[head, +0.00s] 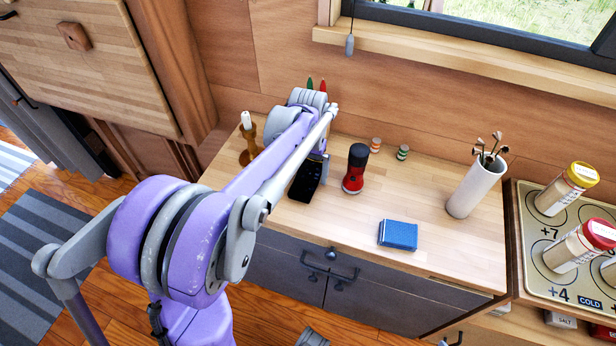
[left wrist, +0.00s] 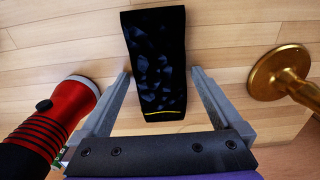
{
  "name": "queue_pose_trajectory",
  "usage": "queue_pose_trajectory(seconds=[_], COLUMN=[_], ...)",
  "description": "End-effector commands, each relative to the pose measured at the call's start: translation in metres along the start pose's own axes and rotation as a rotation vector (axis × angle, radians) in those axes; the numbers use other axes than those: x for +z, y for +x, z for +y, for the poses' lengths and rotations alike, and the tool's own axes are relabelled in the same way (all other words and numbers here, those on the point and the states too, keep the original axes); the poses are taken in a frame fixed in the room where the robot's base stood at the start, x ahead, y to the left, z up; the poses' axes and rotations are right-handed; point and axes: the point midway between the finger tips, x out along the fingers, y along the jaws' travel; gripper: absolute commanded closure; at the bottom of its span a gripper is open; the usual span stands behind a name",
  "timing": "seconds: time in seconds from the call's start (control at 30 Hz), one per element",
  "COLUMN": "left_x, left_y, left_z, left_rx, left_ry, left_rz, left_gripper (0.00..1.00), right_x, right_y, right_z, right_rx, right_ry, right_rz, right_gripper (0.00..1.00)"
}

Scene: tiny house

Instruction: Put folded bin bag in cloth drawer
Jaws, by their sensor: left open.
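The folded bin bag (head: 305,182) is a flat black packet lying on the wooden counter. It also shows in the left wrist view (left wrist: 156,60), dark and shiny with a thin yellow line near its lower end. My left gripper (left wrist: 160,74) is open, with one finger on each side of the bag; I cannot tell whether they touch it. In the head view the left arm hides most of this gripper. Dark drawer fronts (head: 290,262) with black handles are below the counter; they look shut, and I cannot tell which is the cloth drawer.
A red and black flashlight (head: 354,170) stands right of the bag, and a brass candlestick (head: 248,145) stands left. A blue packet (head: 398,234), two small striped jars (head: 376,145) and a white vase (head: 474,188) share the counter. Bare wood (head: 340,222) lies in front.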

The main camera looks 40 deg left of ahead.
Motion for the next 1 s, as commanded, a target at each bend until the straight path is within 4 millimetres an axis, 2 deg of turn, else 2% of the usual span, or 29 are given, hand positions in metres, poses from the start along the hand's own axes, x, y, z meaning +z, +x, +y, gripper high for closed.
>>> queue_pose_trajectory(seconds=[0.1, 0.4, 0.5, 0.77, 0.87, 1.0], left_x=[0.0, 0.0, 0.0, 0.0, 0.0, 0.0], left_y=[-0.001, -0.001, -0.001, -0.005, -0.017, -0.046], left_z=[0.0, 0.0, 0.0, 0.0, 0.0, 0.0], left_rx=[0.0, 0.0, 0.0, 0.0, 0.0, 0.0], left_ry=[0.0, 0.0, 0.0, 0.0, -0.001, -0.001], left_rz=[0.0, 0.0, 0.0, 0.0, 0.0, 0.0], left_gripper=[0.02, 0.56, 0.71, 0.71, 0.71, 0.71], right_x=[0.0, 0.0, 0.0, -0.001, -0.002, -0.004], right_y=[0.0, 0.0, 0.0, -0.001, -0.003, -0.007], right_z=[0.0, 0.0, 0.0, 0.0, 0.0, 0.0], right_rx=[0.0, 0.0, 0.0, 0.0, 0.0, 0.0], right_ry=[0.0, 0.0, 0.0, 0.0, 0.0, 0.0], right_rz=[0.0, 0.0, 0.0, 0.0, 0.001, 0.003], right_gripper=[0.0, 0.0, 0.0, 0.0, 0.0, 0.0])
